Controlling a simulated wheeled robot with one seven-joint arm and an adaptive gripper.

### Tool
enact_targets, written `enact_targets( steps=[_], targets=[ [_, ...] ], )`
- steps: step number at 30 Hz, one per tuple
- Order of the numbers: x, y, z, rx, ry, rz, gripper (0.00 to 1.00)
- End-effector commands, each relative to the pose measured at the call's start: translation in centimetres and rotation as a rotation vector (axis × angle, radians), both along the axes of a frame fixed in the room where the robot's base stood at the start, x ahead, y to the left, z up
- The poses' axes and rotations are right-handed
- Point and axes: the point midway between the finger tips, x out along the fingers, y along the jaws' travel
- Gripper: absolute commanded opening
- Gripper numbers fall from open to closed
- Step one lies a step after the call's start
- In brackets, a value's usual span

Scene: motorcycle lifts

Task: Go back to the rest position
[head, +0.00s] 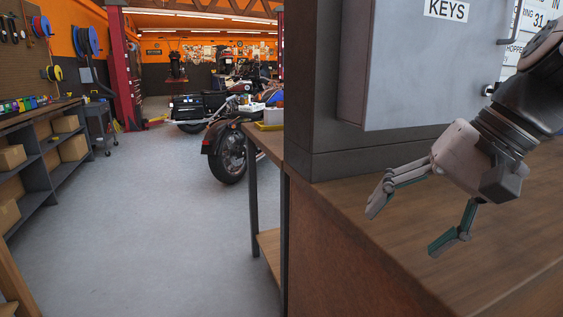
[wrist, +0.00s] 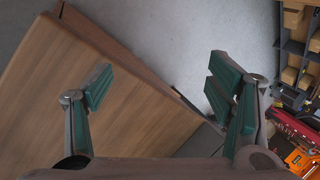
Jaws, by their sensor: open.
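My gripper (head: 412,228) is at the right of the head view, at the end of my arm coming in from the upper right. Its fingers are spread wide and nothing is between them. It hangs over the wooden counter (head: 490,250), pointing down and to the left near the counter's front edge. In the wrist view, my gripper (wrist: 160,95) shows two green-padded fingers apart, with the brown counter top (wrist: 100,95) and the grey floor (wrist: 190,35) beyond them.
A grey key cabinet (head: 420,70) stands behind the counter, close to my arm. A wooden table (head: 268,145) stands left of the counter. Motorcycles (head: 228,160) are farther back. Shelving with boxes (head: 40,165) lines the left wall. The floor (head: 150,220) between is clear.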

Motion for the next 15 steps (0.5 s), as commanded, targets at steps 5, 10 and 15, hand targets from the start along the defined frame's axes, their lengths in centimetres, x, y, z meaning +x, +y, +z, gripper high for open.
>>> enact_targets(
  steps=[5,10,15],
  targets=[
    [-9.0,1.4,-4.0,-0.204,0.065,0.157,0.75],
    [-14.4,0.3,-7.1,-0.347,0.093,0.259,0.75],
    [-18.2,-1.2,-9.5,-0.461,0.099,0.341,0.75]
  ],
)
